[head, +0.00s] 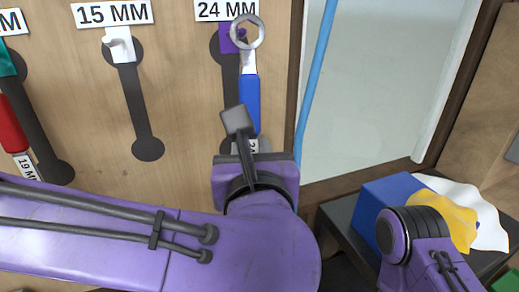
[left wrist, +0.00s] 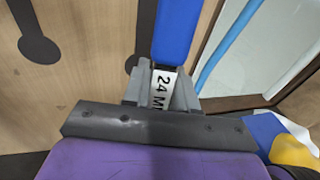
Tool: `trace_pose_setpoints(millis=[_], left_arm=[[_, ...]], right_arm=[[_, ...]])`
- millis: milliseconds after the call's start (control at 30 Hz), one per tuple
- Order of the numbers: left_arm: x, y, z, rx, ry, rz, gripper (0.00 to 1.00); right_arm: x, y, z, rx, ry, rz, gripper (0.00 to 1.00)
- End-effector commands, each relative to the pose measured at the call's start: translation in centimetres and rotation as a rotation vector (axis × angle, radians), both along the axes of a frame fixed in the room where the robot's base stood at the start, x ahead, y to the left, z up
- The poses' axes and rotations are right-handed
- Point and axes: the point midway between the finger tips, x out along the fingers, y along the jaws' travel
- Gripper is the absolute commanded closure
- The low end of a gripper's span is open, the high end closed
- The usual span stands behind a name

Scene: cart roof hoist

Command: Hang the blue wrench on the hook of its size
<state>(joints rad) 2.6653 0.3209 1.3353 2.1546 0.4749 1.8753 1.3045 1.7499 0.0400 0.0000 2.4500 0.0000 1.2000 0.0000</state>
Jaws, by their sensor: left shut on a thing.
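The blue wrench (head: 250,98) is upright in front of the wooden board, its silver ring end at the top. My left gripper (head: 243,135) is shut on its lower end, by the tag that reads 24 M in the left wrist view (left wrist: 163,85). The purple hook (head: 228,40) sits under the 24 MM label (head: 227,10). The ring overlaps the hook, and a purple tip shows inside the ring. I cannot tell whether the ring is around the hook or just in front of it. My right gripper is out of view.
The white hook (head: 120,45) under the 15 MM label (head: 112,13) is empty. A red wrench (head: 11,125) hangs at the left. A blue pole (head: 316,75) stands right of the board. A dark table (head: 345,215) holds a blue box and white and yellow cloth-like things.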

Motion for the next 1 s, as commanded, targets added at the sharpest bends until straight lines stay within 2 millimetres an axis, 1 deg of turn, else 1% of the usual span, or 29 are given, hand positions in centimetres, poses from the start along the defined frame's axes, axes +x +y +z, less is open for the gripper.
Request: trace_pose_setpoints(millis=[567,633,700,833,1000], left_arm=[[3.9,1.3,0.0,0.0,0.0,-0.001,1.0],[4.4,1.4,-0.8,-0.001,0.001,0.0,1.0],[4.7,1.5,-1.0,-0.002,0.0,0.0,1.0],[5.1,1.6,-1.1,-0.001,-0.001,-0.002,1.0],[5.2,1.6,-1.1,0.0,-0.001,-0.002,1.0]], right_arm=[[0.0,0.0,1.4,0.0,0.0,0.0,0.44],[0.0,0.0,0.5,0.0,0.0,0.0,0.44],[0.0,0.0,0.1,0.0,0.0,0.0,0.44],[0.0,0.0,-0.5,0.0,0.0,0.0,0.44],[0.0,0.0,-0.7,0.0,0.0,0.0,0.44]])
